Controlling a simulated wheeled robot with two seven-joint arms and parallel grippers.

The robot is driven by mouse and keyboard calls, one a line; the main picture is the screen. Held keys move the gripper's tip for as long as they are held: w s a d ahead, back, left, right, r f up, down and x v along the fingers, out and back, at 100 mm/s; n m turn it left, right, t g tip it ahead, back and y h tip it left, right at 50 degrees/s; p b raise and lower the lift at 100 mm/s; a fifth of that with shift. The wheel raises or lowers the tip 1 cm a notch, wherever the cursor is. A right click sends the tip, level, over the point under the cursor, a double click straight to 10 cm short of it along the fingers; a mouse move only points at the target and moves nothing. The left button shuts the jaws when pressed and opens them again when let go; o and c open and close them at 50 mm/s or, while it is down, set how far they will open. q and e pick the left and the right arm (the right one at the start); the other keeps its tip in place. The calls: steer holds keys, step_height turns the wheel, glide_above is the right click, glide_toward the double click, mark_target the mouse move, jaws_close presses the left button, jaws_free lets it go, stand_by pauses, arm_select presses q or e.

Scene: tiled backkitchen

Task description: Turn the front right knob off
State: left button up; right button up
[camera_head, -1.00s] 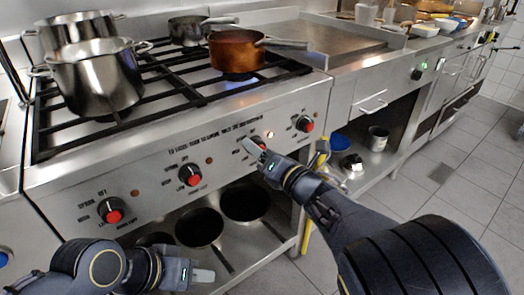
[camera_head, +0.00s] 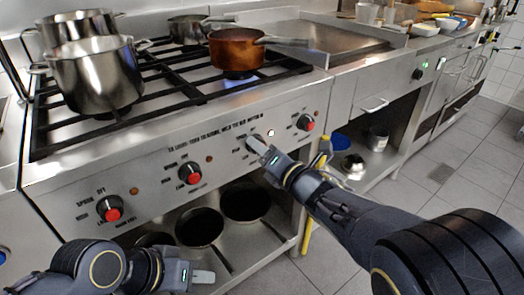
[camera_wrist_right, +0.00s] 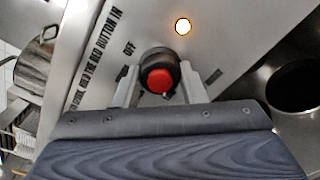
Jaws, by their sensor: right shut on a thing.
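The gripped black stove knob with a red button (camera_wrist_right: 158,78) is on the steel front panel, between the two fingers of my right gripper (camera_wrist_right: 160,90) in the right wrist view. In the head view my right gripper (camera_head: 259,147) covers most of this knob, third from the left in the row. The gripper is shut on it. An "OFF" mark (camera_wrist_right: 128,48) is printed beside the knob. A lit indicator lamp (camera_wrist_right: 183,26) is near it, also in the head view (camera_head: 270,133). My left gripper (camera_head: 202,277) is low in front of the stove, away from the knobs; its finger opening is unclear.
Other red-centred knobs (camera_head: 110,208), (camera_head: 190,173) and (camera_head: 305,122) flank the gripped one. A copper pan (camera_head: 236,52) sits over a blue flame glow (camera_head: 240,77). Steel pots (camera_head: 96,78) stand at the left. Pans (camera_head: 200,227) lie on the shelf below.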

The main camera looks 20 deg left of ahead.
steer(key=m+b, duration=0.4)
steer(key=m, duration=0.9)
steer(key=shift+m, duration=0.3)
steer(key=m+b, duration=0.1)
steer(key=m, duration=0.2)
steer(key=shift+m, duration=0.3)
steer(key=m, duration=0.3)
steer(key=shift+m, duration=0.4)
steer(key=m, duration=0.4)
steer(key=shift+m+b, duration=0.35)
steer(key=shift+m, duration=1.25)
